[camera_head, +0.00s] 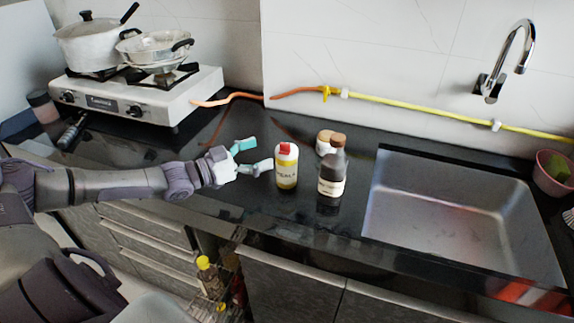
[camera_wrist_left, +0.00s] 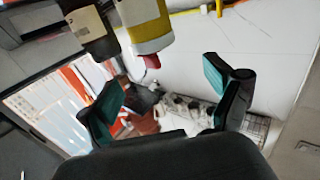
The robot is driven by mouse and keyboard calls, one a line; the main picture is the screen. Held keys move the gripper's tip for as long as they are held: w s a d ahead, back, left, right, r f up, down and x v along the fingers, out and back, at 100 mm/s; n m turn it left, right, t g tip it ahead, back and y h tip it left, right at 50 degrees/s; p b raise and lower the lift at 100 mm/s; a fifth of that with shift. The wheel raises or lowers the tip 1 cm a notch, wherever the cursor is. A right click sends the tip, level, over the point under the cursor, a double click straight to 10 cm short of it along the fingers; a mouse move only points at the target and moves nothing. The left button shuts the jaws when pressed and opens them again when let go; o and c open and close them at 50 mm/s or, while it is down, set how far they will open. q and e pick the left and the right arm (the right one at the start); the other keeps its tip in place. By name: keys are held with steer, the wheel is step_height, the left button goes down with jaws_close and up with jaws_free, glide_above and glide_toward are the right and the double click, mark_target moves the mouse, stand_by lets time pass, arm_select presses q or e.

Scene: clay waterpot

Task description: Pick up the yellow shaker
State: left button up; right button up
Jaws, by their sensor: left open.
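The yellow shaker (camera_head: 287,170) has a red cap and a pale label, and stands upright on the black countertop. My left gripper (camera_head: 256,156) is open just left of it, its teal-padded fingers pointing at it, with no visible grip on it. In the left wrist view the yellow shaker (camera_wrist_left: 146,24) shows at the top, upside down, beyond the open left gripper (camera_wrist_left: 163,82). My right gripper is in neither view.
A dark bottle (camera_head: 332,176) stands close to the shaker's right, with a small brown-lidded jar (camera_head: 325,143) behind. A sink (camera_head: 455,218) lies farther right. A gas stove (camera_head: 140,98) with pots is at back left. A yellow hose (camera_head: 420,108) runs along the wall.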

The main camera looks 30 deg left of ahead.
mark_target(277, 160)
arm_select(q)
steer(key=f, duration=0.3)
steer(key=shift+s+d+f, duration=0.1)
steer(key=shift+s+d, duration=0.3)
steer(key=shift+f+x, duration=0.25)
steer(key=shift+x, duration=0.85)
steer(key=shift+w+a+f, duration=0.1)
steer(key=shift+w+f, duration=0.05)
steer(key=shift+w, duration=0.25)
steer(key=x, duration=0.5)
steer(key=shift+w+a, duration=0.1)
steer(key=shift+a, duration=0.1)
steer(key=shift+w+d, duration=0.2)
steer(key=shift+d, duration=0.05)
steer(key=shift+s, duration=0.15)
steer(key=c, duration=1.3)
